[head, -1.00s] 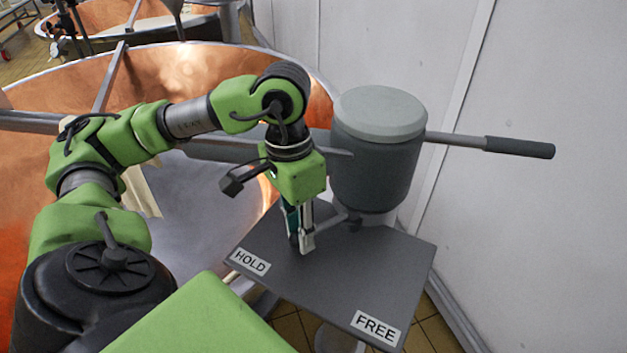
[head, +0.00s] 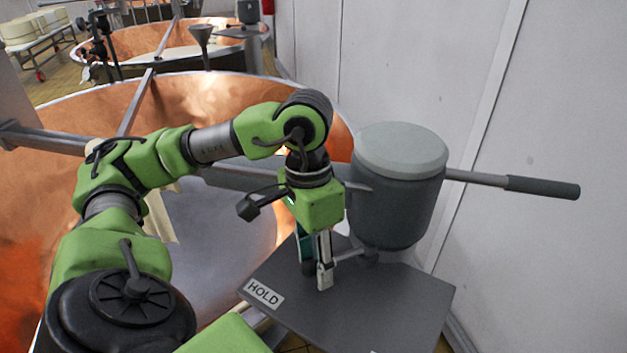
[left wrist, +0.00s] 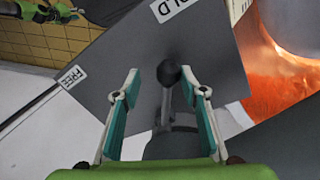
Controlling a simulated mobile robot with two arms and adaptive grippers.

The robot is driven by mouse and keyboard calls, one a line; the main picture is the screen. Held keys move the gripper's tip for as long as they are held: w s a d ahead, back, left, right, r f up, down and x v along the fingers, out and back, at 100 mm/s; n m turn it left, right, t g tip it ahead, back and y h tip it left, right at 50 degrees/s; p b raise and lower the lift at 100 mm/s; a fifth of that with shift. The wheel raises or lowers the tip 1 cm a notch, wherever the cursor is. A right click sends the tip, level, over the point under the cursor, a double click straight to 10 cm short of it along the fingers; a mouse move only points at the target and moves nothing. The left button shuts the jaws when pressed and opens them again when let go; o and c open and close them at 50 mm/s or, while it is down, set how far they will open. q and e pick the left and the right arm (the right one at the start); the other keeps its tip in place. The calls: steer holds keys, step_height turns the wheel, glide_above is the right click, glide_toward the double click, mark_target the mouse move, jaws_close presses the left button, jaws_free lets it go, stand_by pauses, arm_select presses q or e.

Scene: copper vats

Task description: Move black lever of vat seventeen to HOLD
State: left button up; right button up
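The lever (left wrist: 166,104) is a thin rod with a round black knob (left wrist: 169,73), over a dark grey plate (head: 400,295). In the head view its rod runs from under the grey cylinder to my left gripper (head: 318,280), which hides the knob. The left gripper points down over the plate, right of the HOLD label (head: 264,292). In the left wrist view the left gripper (left wrist: 162,82) is open, its fingers apart on either side of the lever, with visible gaps. The FREE label (left wrist: 72,77) also shows there. My right gripper is not identifiable.
The grey cylinder (head: 395,205) stands just behind the plate, with a long side handle (head: 540,187) reaching right toward the white wall (head: 575,90). The copper vat (head: 90,110) with its crossbars lies left and behind my left arm.

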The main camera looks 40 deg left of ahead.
arm_select(q)
step_height(320, 180, up, 11)
steer(key=a, duration=0.1)
steer(key=shift+w, duration=0.2)
steer(key=shift+a+r, duration=0.1)
stand_by(0.8)
